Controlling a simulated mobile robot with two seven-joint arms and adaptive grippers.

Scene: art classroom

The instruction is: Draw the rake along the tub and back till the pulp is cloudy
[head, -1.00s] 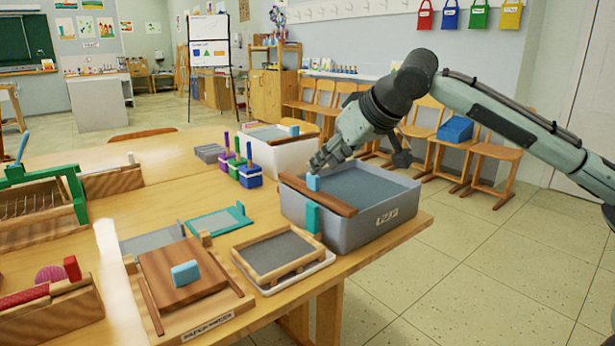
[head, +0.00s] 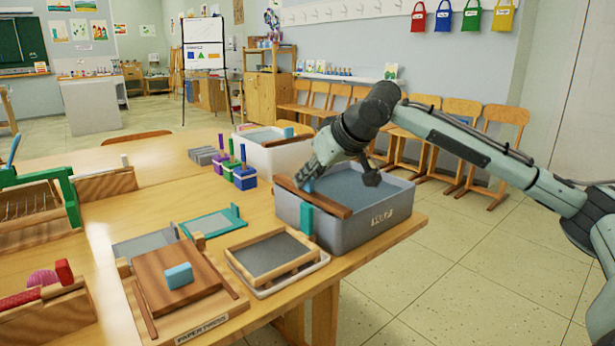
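The grey tub (head: 345,236), with a label on its front, stands at the table's right corner and holds grey-blue pulp (head: 352,187). A brown wooden bar (head: 322,200), which looks like the rake, lies across the tub's left part. A small light blue grip (head: 309,186) stands on the bar, mostly covered by my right gripper (head: 304,183). The gripper points down at this grip, very close to it; I cannot tell whether its fingers are closed around it. A teal block (head: 307,219) is at the tub's front left. My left gripper is out of view.
A white tub (head: 275,155) stands right behind the grey tub. A framed screen on a tray (head: 272,256) and a wooden press (head: 180,280) with a light blue block lie to the left. Caddies with upright handles (head: 243,176) stand behind.

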